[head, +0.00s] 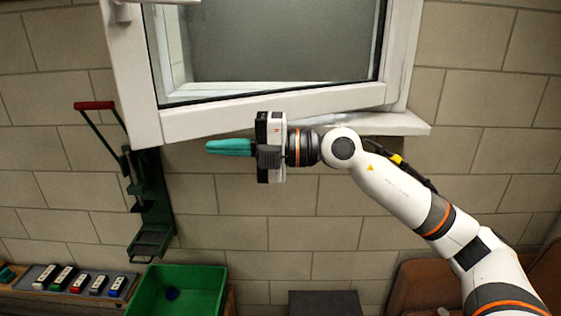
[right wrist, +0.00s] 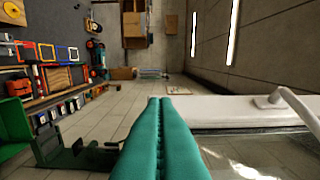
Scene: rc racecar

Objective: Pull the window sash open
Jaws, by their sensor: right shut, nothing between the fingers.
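The white window sash (head: 270,119) fills the upper middle of the head view and stands ajar. Its left side is swung out from the wall, and its lower rail slants. Its white frame also shows in the right wrist view (right wrist: 235,112), with a white lever handle (right wrist: 272,101) on it. My right gripper (head: 210,147) is just below the lower rail in the head view, pointing left. Its teal fingers (right wrist: 160,140) are pressed together with nothing between them. I cannot tell whether the gripper touches the sash. My left gripper is not in view.
A white sill (head: 405,124) lies behind my right wrist. A dark green stand with a red-handled lever (head: 95,105) is on the wall at left. Below are a green bin (head: 205,272) and a tray of small coloured items (head: 50,278). A brown chair (head: 415,285) stands lower right.

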